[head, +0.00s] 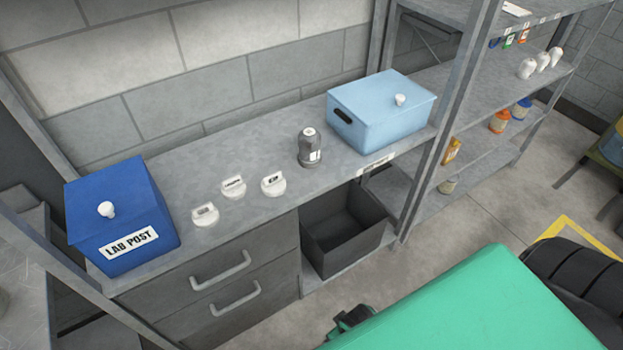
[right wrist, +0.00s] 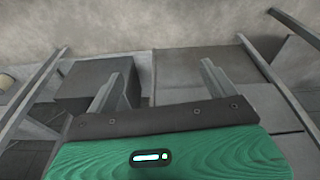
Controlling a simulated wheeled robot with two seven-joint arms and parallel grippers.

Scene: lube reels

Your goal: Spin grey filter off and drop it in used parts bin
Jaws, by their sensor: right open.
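A dark grey filter (head: 310,146), with a pale top and a white label, stands upright on the grey bench top in the head view. A dark, open, empty bin (head: 346,232) sits on the lower shelf below it; I cannot read any name on the bin. In the right wrist view my right gripper (right wrist: 160,85) is open, with two grey fingers apart and nothing between them. The filter cannot be made out in that view. A green part of mine fills the lower right of the head view. My left gripper is not in view.
A blue lidded box (head: 125,215) marked LAB POST stands at the bench's left end. Several small white pieces, including one labelled knob (head: 233,187), lie between it and the filter. A light blue lidded box (head: 383,110) stands right of the filter, near a shelf post (head: 446,125).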

